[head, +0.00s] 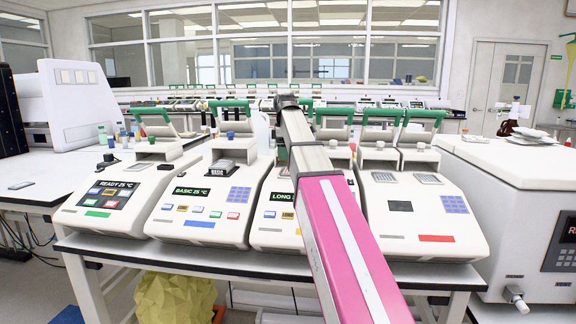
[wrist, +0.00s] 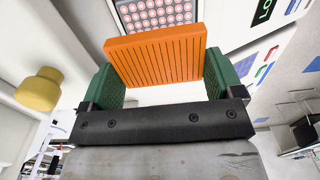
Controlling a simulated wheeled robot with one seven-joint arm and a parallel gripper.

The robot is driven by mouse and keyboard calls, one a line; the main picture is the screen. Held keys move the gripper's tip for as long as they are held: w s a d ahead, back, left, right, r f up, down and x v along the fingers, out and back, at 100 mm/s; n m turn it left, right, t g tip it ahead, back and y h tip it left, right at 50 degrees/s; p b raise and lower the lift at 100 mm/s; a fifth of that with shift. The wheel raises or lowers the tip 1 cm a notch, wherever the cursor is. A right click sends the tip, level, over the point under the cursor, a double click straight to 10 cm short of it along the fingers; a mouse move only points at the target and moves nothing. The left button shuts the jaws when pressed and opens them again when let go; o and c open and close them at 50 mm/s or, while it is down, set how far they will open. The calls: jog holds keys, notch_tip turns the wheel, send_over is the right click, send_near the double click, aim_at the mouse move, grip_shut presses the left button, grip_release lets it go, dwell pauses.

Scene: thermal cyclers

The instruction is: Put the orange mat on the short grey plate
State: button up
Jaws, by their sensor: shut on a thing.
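The orange mat (wrist: 157,56), a ribbed slab, is held between the green fingers of my gripper (wrist: 162,78) in the wrist view. My gripper is shut on it. Beyond the mat is a grey plate (wrist: 150,17) with rows of pale round wells, in the machine whose screen reads "LO…". The mat hides part of this plate and looks apart from it. I cannot tell whether it is the short grey plate. In the head view my arm covers part of the machine labelled "LONG" (head: 277,236), and the mat cannot be made out.
Machines labelled "READY" (head: 103,211) and "BASIC" (head: 193,220) stand to the left, and another machine (head: 417,222) to the right, all with green-handled lids raised. A large white device (head: 520,190) stands at far right. A yellow knob (wrist: 38,90) shows in the wrist view.

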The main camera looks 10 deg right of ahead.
jog(key=shift+s+d+f, duration=0.25)
jog(key=shift+d+f, duration=0.1)
jog(key=shift+d, duration=0.15)
jog(key=shift+f, duration=2)
jog(key=o, duration=0.7)
